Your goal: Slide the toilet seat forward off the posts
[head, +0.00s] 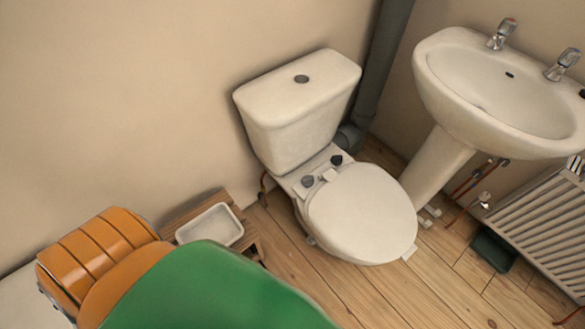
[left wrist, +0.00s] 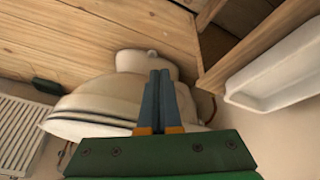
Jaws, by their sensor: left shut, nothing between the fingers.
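The white toilet (head: 290,130) stands against the wall in the head view. Its seat (head: 365,215) lies down flat with the lid closed over the bowl. Two dark posts (head: 337,160) show at the back edge of the seat, in front of the cistern. In the left wrist view, which looks upside down, the seat (left wrist: 85,127) shows as a layered white rim behind my fingers. My left gripper (left wrist: 160,78) is shut and empty there; whether it touches the toilet cannot be told. The head view does not show its fingers. My right gripper is in neither view.
A white tray (head: 210,226) sits on a low wooden stand (head: 249,243) left of the toilet. A pedestal basin (head: 500,95) and a radiator (head: 545,215) are on the right. A grey pipe (head: 385,70) runs behind. The floor in front of the seat is mostly clear.

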